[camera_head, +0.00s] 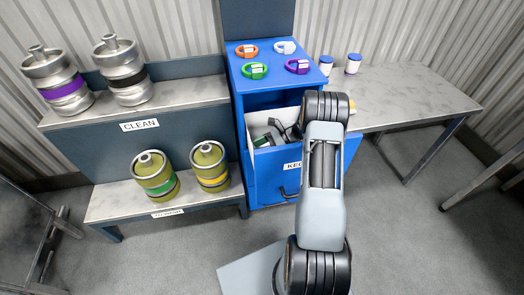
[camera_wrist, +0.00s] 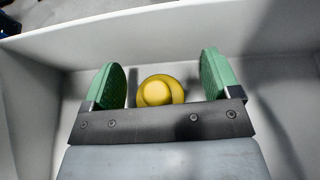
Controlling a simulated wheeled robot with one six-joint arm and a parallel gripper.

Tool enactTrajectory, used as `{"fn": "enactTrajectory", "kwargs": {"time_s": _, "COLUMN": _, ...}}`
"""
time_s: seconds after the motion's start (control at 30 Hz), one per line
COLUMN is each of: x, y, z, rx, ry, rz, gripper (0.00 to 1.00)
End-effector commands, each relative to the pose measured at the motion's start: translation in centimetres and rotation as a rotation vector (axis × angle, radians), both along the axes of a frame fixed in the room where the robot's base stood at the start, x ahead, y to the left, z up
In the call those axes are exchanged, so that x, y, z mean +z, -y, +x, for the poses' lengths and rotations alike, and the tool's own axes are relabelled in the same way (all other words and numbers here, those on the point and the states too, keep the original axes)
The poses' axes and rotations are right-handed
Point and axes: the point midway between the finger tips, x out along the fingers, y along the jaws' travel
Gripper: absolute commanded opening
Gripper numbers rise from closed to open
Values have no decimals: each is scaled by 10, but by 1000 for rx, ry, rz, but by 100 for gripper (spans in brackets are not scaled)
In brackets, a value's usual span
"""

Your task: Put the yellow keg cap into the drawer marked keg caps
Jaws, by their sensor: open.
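The yellow keg cap (camera_wrist: 158,91) is inside the white-walled drawer (camera_wrist: 290,38) in the wrist view, and it appears to lie on the drawer floor. My gripper (camera_wrist: 162,73) is open, with one green finger on each side of the cap and a gap to each. In the head view the drawer (camera_head: 268,166) is pulled out of the blue cabinet. Its label is partly hidden by my arm, with "KE" readable. My gripper (camera_head: 268,137) reaches down into the drawer there. The cap cannot be made out in the head view.
Several kegs stand on the shelves at left. Two small white-and-blue containers (camera_head: 353,63) stand on the right table (camera_head: 415,90). Drawer walls surround my gripper.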

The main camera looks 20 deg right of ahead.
Motion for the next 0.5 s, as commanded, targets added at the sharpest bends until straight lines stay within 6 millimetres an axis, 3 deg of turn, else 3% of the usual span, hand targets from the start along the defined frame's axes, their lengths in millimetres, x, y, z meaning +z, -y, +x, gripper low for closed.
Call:
{"fn": "enactTrajectory", "kwargs": {"time_s": 0.2, "x": 18, "y": 0, "z": 0, "rx": 0, "ry": 2, "rz": 0, "gripper": 83}}
{"fn": "enactTrajectory", "kwargs": {"time_s": 0.5, "x": 36, "y": 56, "z": -7, "rx": -3, "ry": 2, "rz": 0, "gripper": 83}}
